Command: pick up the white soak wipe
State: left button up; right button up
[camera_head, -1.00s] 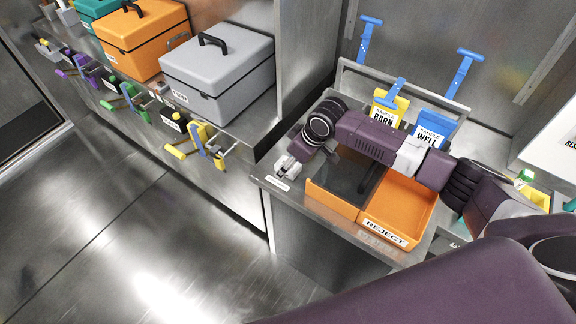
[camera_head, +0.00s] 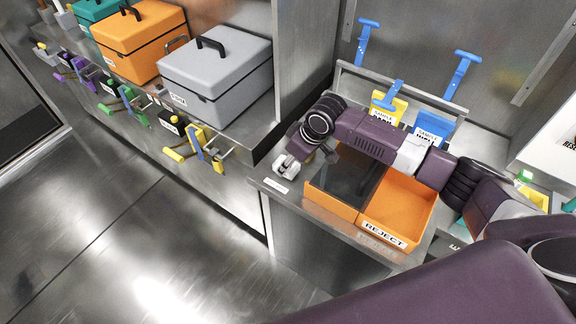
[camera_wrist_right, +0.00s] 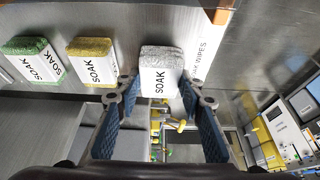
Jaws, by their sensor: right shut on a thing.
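The white soak wipe (camera_wrist_right: 161,70), a pale block with a white band marked SOAK, is between the fingertips of my right gripper (camera_wrist_right: 157,90) in the right wrist view. The gripper is shut on it. In the head view my right arm reaches in from the right across the orange bin, and its gripper (camera_head: 290,164) is by the counter's left corner. The wipe cannot be made out clearly there. My left gripper is in neither view.
Green (camera_wrist_right: 32,58) and yellow (camera_wrist_right: 92,60) soak wipes lie to the left in the wrist view. In the head view, the orange REJECT bin (camera_head: 398,212) is below my arm. Sample bags (camera_head: 432,128) hang behind it, and a grey case (camera_head: 215,68) stands on the left counter.

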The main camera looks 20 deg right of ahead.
notch_tip(320, 180, up, 19)
jog(key=b, duration=0.2)
jog(key=shift+f, duration=0.2)
